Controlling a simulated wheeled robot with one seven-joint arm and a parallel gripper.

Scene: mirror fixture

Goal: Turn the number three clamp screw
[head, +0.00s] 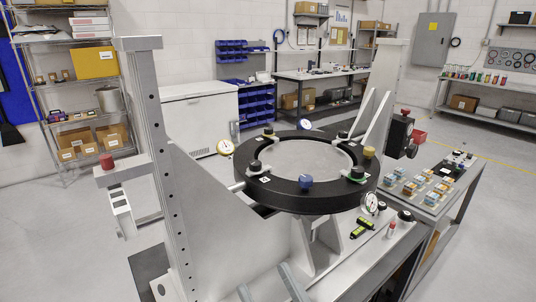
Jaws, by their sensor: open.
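A thick black ring (270,196) lies flat on a pale metal fixture in the middle of the head view. Black clamp knobs stand around it: back left (268,131), back right (343,135), front left (254,167) and front right (357,172). The front right knob has green at its base. A blue knob (306,183) is on the front rim and a yellow knob (369,152) on the right rim. Small white tags sit near some clamps, but their numbers are too small to read, so I cannot tell which is number three. I cannot make out my gripper.
Tall pale posts (168,170) flank the ring. A red-knobbed bracket (107,163) juts out at left. Dial gauges (370,203) and a yellow-green level (363,227) are near the ring. A side bench (438,205) at right holds several small blocks. Open floor lies behind the fixture.

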